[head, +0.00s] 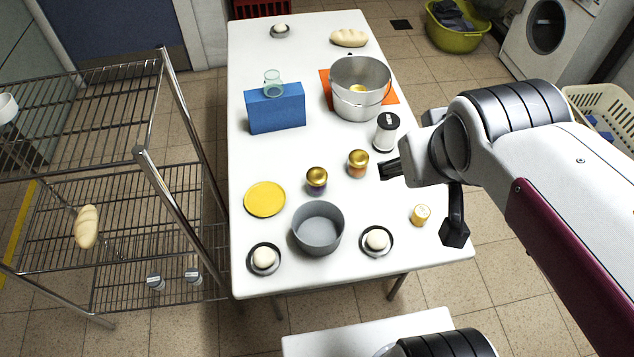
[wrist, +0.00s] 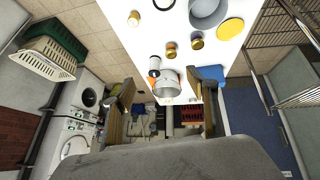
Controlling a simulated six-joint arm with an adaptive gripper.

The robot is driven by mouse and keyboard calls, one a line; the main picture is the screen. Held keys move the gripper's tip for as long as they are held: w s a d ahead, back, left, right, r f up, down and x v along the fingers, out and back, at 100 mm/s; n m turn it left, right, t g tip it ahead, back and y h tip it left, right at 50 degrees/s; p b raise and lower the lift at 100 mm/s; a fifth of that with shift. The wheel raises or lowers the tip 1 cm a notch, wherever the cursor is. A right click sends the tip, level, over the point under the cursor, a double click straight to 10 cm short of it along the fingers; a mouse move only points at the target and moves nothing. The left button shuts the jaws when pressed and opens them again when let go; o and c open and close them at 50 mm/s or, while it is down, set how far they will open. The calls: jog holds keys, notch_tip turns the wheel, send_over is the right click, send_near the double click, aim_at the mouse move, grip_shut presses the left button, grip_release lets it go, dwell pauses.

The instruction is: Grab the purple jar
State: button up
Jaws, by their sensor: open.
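The purple jar (head: 316,187) has a gold lid and stands upright on the white table, between the yellow plate and an orange jar. In the wrist view the purple jar (wrist: 197,43) is small, near the top, and right of the gap between the fingers. My gripper (head: 388,170) is at the table's right side, apart from the purple jar, with the orange jar (head: 357,166) between them in the picture. In the wrist view both fingers of my gripper (wrist: 168,100) are spread wide with nothing held between them.
The yellow plate (head: 265,199) and grey pot (head: 318,230) are near the purple jar. A white shaker with a black top (head: 386,135), a metal bucket (head: 360,75) and a blue block (head: 276,112) stand farther back.

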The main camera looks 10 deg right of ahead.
jog(key=w+d+f+n+t, duration=0.1)
jog(key=w+d, duration=0.2)
jog(key=w, duration=0.4)
jog(key=w+d+f+n+t+h, duration=0.1)
jog(key=w+d+f+n, duration=0.15)
jog(key=w, duration=0.35)
jog(key=w+d+f+n+t, duration=0.1)
jog(key=w+d, duration=0.3)
jog(key=w, duration=0.3)
jog(key=w+f+n+y, duration=0.4)
jog(key=w+f, duration=0.2)
jog(key=f, duration=0.3)
jog(key=n+g+y, duration=0.1)
jog(key=n+y, duration=0.2)
jog(key=y, duration=0.8)
send_near(317, 182)
jog(key=shift+m, duration=0.25)
jog(key=shift+w+d+r, duration=0.2)
jog(key=shift+d+r, duration=0.1)
jog(key=shift+d, duration=0.25)
jog(key=shift+w+d+r, duration=0.25)
jog(key=shift+d+r, duration=0.05)
jog(key=shift+d, duration=0.3)
jog(key=shift+w+d+r, duration=0.2)
jog(key=shift+d+r, duration=0.1)
jog(key=shift+d, duration=0.25)
jog(key=shift+a, duration=0.1)
jog(key=shift+x, duration=3.3)
jog(key=shift+f, duration=0.2)
